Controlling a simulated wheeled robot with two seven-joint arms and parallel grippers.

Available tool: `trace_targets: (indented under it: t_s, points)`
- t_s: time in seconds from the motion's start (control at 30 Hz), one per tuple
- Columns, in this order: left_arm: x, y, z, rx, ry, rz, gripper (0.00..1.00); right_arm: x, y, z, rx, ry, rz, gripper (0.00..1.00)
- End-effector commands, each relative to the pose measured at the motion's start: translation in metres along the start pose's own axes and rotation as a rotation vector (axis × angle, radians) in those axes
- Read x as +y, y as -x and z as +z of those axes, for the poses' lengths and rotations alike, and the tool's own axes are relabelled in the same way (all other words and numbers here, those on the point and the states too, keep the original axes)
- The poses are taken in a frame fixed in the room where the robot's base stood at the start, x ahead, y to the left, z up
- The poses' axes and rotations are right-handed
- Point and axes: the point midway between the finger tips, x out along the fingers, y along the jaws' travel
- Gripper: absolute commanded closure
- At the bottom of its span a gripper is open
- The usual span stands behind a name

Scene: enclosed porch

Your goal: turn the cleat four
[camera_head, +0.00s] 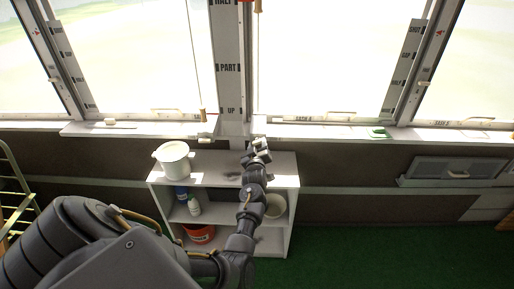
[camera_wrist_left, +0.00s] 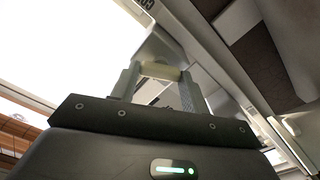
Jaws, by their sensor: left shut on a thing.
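My left gripper (camera_head: 261,146) is at the front edge of the window sill, just below the middle post, above the white shelf unit. In the left wrist view, its two grey fingers (camera_wrist_left: 159,84) are shut on a short cream bar, which I take to be the cleat (camera_wrist_left: 161,71). The bar lies crosswise between the fingertips. In the head view the held cleat is hidden by the gripper, and I cannot read a number on it. My right gripper is not in view.
The middle post (camera_head: 229,85) carries PART and UP labels. A white bucket (camera_head: 174,159) stands on the white shelf unit (camera_head: 290,183), left of my arm. A green item (camera_head: 377,132) lies on the right sill. Green floor (camera_head: 350,250) is clear at right.

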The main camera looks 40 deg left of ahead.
Motion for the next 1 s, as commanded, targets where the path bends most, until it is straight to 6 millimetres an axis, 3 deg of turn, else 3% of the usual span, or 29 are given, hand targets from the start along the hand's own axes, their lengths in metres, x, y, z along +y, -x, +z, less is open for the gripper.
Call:
trace_targets:
  t_s: [1.0]
  points:
    - [-0.003,0.000,0.002,0.001,0.914,-0.003,0.77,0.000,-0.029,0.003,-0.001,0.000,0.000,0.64]
